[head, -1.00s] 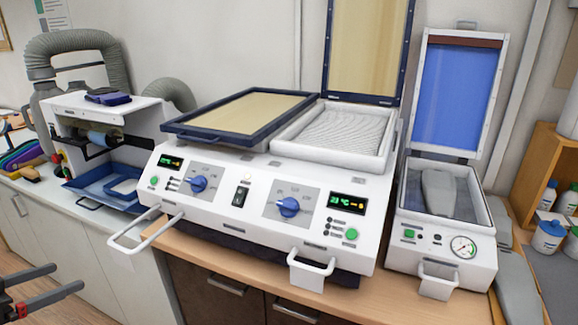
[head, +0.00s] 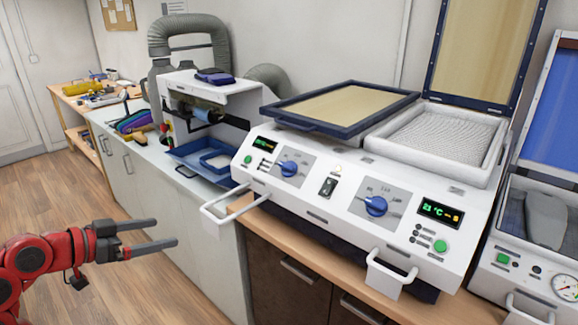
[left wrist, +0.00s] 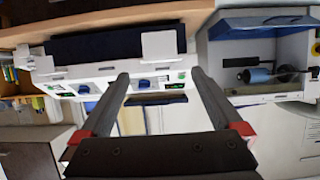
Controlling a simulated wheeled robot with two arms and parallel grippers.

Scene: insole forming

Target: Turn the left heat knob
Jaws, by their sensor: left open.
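The left heat knob (head: 289,168) is a blue dial on a grey panel at the left of the white heating machine's front (head: 322,218). It also shows in the left wrist view (left wrist: 145,83), where the machine appears upside down. A matching right knob (head: 376,206) sits farther right. My left gripper (head: 166,232) is open and empty, in the air in front of the cabinets, left of the machine and well apart from the knob. In the left wrist view its two fingers (left wrist: 160,76) are spread wide. My right gripper is not in view.
White handles (head: 228,207) and (head: 390,273) stick out from the machine's front. A black switch (head: 328,187) sits between the knobs. A blue tray (head: 205,160) and a hose machine (head: 195,105) stand left. A blue-lidded press (head: 540,225) stands right. Wooden floor lies open at the left.

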